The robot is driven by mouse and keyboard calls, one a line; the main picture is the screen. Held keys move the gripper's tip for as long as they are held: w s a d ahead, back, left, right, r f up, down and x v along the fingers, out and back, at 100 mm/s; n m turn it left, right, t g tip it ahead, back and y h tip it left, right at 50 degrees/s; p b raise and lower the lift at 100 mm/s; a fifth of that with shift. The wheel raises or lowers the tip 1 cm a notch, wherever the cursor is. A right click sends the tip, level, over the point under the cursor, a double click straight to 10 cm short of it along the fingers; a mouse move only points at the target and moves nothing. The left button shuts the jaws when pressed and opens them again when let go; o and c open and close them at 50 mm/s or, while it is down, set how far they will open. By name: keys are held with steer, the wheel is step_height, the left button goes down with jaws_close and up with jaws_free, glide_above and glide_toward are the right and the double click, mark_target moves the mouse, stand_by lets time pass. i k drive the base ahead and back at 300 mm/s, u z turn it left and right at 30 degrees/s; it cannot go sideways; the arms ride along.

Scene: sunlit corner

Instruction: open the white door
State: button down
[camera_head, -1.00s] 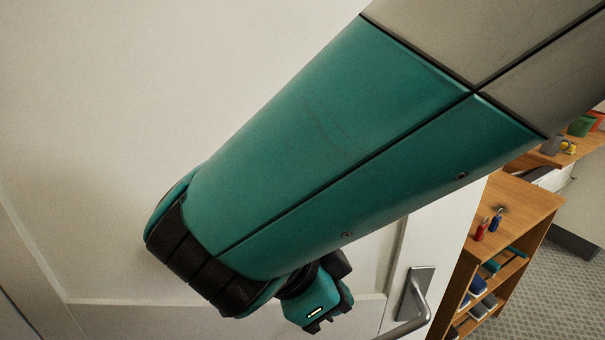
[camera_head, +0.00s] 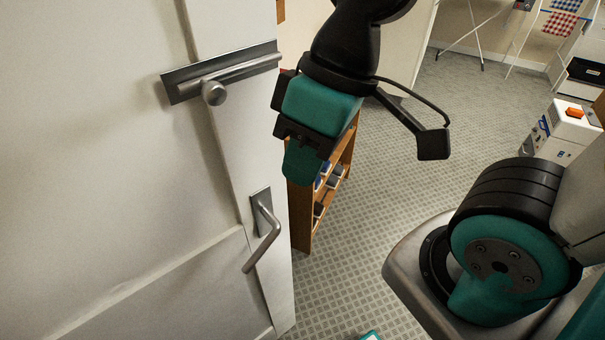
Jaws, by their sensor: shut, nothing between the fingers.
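The white door (camera_head: 110,150) fills the left of the head view. Its metal lever handle (camera_head: 266,232) is low on the door near the right edge, with the lever slanting down to the left. Higher up, a metal bar fitting with a round knob (camera_head: 214,93) lies across the door face towards that edge. My gripper (camera_head: 303,162), teal and black, is shut and empty. In the picture it is right of the door's edge, above the lever and apart from it. I cannot tell how far the door stands from its frame.
A wooden shelf (camera_head: 301,222) with small items stands beyond the door's edge, partly behind my gripper. A white cabinet (camera_head: 567,130) with an orange item is at the right, and a drying rack (camera_head: 510,45) is at the back.

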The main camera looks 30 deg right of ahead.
mark_target(131, 205)
steer(key=z, duration=1.95)
steer(key=i, duration=1.15)
steer(key=u, duration=2)
